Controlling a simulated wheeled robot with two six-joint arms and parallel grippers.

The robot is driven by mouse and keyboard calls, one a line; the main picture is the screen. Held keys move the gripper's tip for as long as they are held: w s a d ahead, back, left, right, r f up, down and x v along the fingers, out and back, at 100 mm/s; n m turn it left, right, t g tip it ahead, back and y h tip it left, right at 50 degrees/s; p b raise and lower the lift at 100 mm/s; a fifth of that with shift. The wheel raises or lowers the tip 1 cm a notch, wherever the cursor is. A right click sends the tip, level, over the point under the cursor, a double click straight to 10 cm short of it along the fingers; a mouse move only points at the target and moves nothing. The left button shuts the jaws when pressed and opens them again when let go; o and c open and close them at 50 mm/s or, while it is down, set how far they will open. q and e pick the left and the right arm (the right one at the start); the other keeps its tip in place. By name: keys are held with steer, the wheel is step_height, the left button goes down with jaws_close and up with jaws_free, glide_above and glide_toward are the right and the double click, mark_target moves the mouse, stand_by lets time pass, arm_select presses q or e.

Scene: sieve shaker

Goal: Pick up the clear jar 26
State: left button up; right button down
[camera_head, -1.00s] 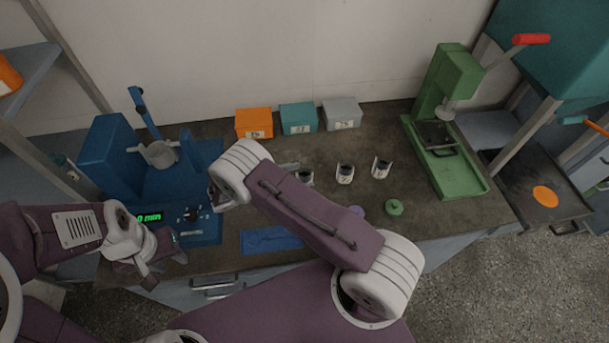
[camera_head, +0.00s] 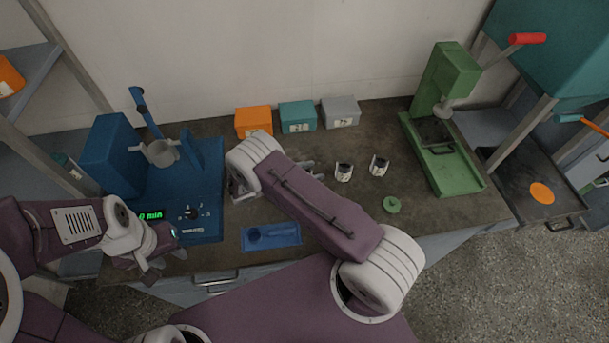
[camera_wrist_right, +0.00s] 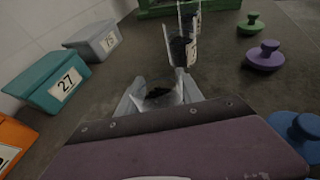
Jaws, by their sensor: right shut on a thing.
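A clear jar (camera_wrist_right: 158,94) with dark grains stands between the fingers of my right gripper (camera_wrist_right: 160,100), which is shut on it. Its label does not show, so I cannot read its number. In the head view my right arm hides this jar and most of the gripper. Two other clear jars with dark contents and white labels stand on the bench, the nearer (camera_head: 344,172) and the farther (camera_head: 379,166); they also show in the wrist view (camera_wrist_right: 181,50). My left gripper (camera_head: 164,265) is open and empty at the bench's front left.
A blue sieve shaker (camera_head: 205,190) stands left, a green press (camera_head: 455,165) right. Orange, teal (camera_wrist_right: 52,80) and grey (camera_wrist_right: 93,42) labelled boxes line the wall. Green (camera_wrist_right: 250,24), purple (camera_wrist_right: 265,55) and blue (camera_wrist_right: 297,130) knobbed lids lie right of the jars.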

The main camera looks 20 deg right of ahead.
steer(key=shift+r, duration=0.1)
steer(key=shift+r, duration=0.35)
step_height(320, 180, up, 3)
steer(key=s+d+r, duration=0.7)
steer(key=d, duration=0.2)
steer(key=shift+s, duration=0.25)
